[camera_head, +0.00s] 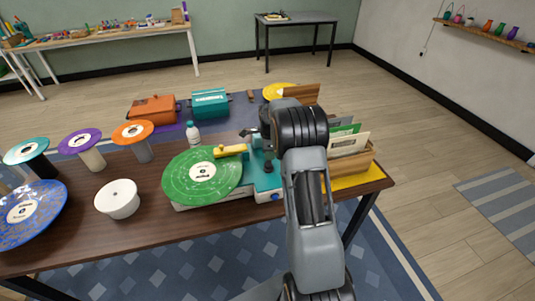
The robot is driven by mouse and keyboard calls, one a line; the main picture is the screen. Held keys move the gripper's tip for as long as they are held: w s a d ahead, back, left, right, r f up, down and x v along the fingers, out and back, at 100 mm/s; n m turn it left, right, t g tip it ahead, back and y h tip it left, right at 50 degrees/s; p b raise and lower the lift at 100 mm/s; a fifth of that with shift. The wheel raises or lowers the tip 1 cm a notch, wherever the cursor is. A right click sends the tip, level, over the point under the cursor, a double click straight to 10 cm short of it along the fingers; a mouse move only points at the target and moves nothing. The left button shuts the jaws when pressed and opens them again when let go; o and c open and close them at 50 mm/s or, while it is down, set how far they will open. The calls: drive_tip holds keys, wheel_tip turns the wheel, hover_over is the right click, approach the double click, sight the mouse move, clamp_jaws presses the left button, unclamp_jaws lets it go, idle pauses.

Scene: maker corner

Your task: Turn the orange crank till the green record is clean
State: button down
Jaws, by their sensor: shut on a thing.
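The green record (201,177) lies flat on a machine with a white and teal base (262,178), at the middle of the table. Pale specks and streaks show on its green surface around a white label. A yellow arm (230,151) reaches over the record's far right edge. My gripper (253,133) is just beyond the teal part of the machine, small and partly covered by my wrist. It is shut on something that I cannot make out. The orange crank does not show clearly; my gripper and wrist cover that area.
A small bottle (193,134) stands behind the record. A wooden crate of sleeves (352,162) is close on the right of my arm. An orange case (153,108) and a teal case (209,103) stand behind.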

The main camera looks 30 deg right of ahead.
drive_tip(key=shift+d+m, duration=0.15)
drive_tip(key=shift+m, duration=0.35)
drive_tip(key=shift+s, duration=0.1)
drive_tip(key=c, duration=1.3)
unclamp_jaws()
wheel_tip(320, 180, up, 14)
